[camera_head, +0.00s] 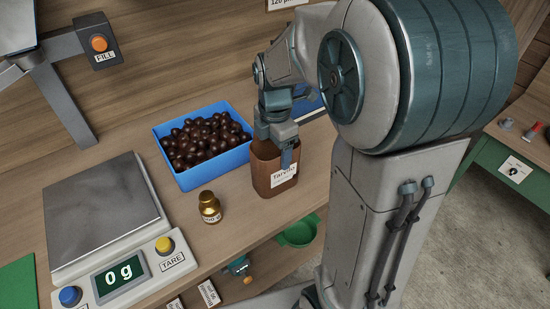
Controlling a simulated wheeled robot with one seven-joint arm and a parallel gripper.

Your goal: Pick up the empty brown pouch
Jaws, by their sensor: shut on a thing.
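The brown pouch (263,181) stands upright on the wooden bench, to the right of the blue crate of chestnuts. It has a white label (283,175) on its front, partly readable. My gripper (276,143) is at the top of the pouch, shut on its upper edge, with one finger showing over the front above the label. The inside of the pouch is mostly hidden by my gripper. I cannot tell whether its base is touching the bench.
A blue crate (213,174) full of chestnuts stands close left of the pouch. A scale (103,210) reading 0 g is at left. A green bowl (298,233) sits below the bench edge.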

